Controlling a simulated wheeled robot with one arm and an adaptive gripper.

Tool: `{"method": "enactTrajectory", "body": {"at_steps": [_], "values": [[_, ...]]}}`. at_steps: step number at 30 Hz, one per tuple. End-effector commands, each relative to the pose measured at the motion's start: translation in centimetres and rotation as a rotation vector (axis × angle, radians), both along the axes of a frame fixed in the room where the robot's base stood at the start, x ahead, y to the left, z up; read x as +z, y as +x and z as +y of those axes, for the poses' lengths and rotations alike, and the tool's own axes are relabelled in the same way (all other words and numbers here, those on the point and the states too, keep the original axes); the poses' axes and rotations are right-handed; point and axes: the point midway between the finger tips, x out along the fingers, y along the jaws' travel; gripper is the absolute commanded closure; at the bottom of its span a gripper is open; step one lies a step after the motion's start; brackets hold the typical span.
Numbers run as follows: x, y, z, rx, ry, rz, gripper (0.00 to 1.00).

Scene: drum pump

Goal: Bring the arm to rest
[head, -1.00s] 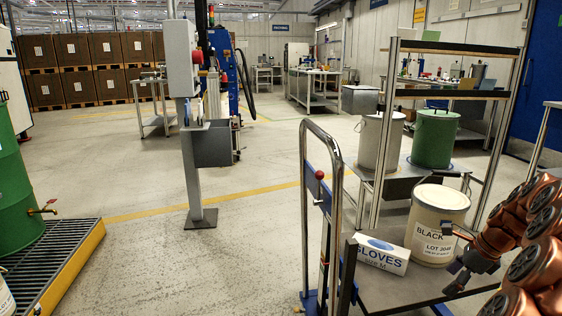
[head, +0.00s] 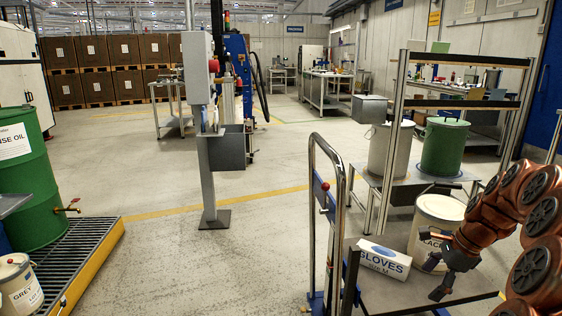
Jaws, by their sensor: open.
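My gripper (head: 437,277) hangs at the end of my copper-coloured arm at the right of the head view. Its two dark fingers are spread apart with nothing between them. It is in front of the cream bucket with the black label (head: 438,216), and my gripper and wrist hide part of that label. The bucket stands upright on the trolley platform (head: 398,293). Whether the gripper touches the bucket cannot be told.
A white glove box (head: 384,259) lies on the trolley, left of my gripper. The trolley handle (head: 314,220) rises at its left. Grey (head: 389,150) and green (head: 443,147) drums stand behind. A green barrel (head: 25,180) is at far left. The middle floor is clear.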

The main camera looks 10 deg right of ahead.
Motion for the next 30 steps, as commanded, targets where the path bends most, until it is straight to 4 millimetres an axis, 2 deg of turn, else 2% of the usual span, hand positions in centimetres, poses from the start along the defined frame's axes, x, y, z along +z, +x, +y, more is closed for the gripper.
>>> {"method": "enactTrajectory", "body": {"at_steps": [1,6,11,15,21,30], "values": [[2.2,0.1,1.7,0.060,-0.011,-0.003,0.15],[7.6,-0.4,8.0,0.318,-0.054,-0.018,0.15],[12.1,-2.0,13.6,0.571,-0.097,-0.032,0.15],[15.7,-4.1,17.9,0.786,-0.130,-0.041,0.15],[20.5,-8.0,23.0,1.085,-0.174,-0.051,0.15],[26.7,-15.1,28.0,1.510,-0.224,-0.058,0.15]]}}
